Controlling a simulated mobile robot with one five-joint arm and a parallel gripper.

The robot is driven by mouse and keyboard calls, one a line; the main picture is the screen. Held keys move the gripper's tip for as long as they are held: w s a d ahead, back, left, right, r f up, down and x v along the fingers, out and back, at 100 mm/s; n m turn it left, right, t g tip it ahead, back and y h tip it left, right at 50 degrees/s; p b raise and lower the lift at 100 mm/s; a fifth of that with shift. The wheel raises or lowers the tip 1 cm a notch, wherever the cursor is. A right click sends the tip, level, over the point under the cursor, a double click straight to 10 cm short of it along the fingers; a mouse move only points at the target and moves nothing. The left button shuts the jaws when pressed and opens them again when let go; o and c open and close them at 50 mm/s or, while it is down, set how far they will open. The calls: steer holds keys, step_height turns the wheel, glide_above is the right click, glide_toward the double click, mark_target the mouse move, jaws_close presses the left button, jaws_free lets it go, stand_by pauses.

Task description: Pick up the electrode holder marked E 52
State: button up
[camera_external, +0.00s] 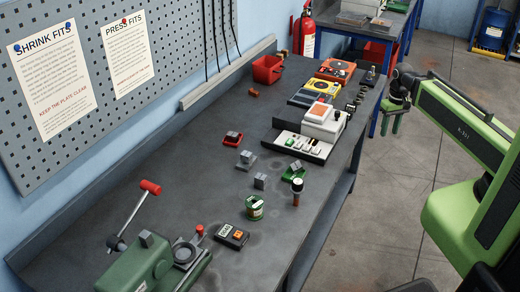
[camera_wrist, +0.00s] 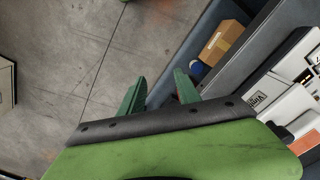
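No mark E 52 is readable on the bench (camera_external: 330,170). Small block-like pieces that may be holders stand there: one in a red base (camera_external: 233,138), a grey one (camera_external: 246,159), another grey block (camera_external: 261,181) and one in a green base (camera_external: 294,171). An upright dark piece with a pale top and reddish lower part (camera_external: 297,187) stands near the front edge. My gripper (camera_external: 389,122) is beyond the bench's right edge, over the floor, apart from all of these. In the wrist view its two green fingers (camera_wrist: 160,88) are spread, with nothing between them.
A cardboard box (camera_wrist: 222,42) lies below the bench edge.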

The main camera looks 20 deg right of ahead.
steer(key=s+a+n+g+y+b, duration=0.2)
steer(key=a+n+b, duration=0.3)
steer(key=a+n, duration=0.3)
steer(key=s+a+n+g+y+b, duration=0.1)
steer(key=a+n+g+y+b, duration=0.2)
steer(key=a+n+y+b, duration=0.2)
steer(key=s+a+n+g+y+b, duration=0.2)
steer(key=a+n+y+b, duration=0.2)
steer(key=a+n, duration=0.8)
steer(key=shift+s+a+f+g+b, duration=0.15)
steer(key=shift+a+b, duration=0.1)
steer(key=shift+a, duration=0.75)
steer(key=shift+s+a+f+g+b, duration=0.1)
steer(key=shift+a+b, duration=0.1)
steer(key=shift+a, duration=0.75)
steer(key=shift+s+a+f+g+b, duration=0.15)
steer(key=shift+a+b, duration=0.1)
steer(key=shift+a, duration=0.75)
steer(key=shift+s+a+r, duration=0.1)
steer(key=shift+a, duration=0.05)
steer(key=b, duration=0.4)
glide_toward(299, 196)
steer(key=a+f, duration=0.3)
steer(key=shift+f, duration=0.35)
steer(key=b+x, duration=0.1)
steer(key=x, duration=0.1)
steer(key=b+x, duration=0.1)
steer(key=x, duration=0.2)
steer(key=shift+s+f, duration=0.1)
steer(key=shift+s, duration=0.35)
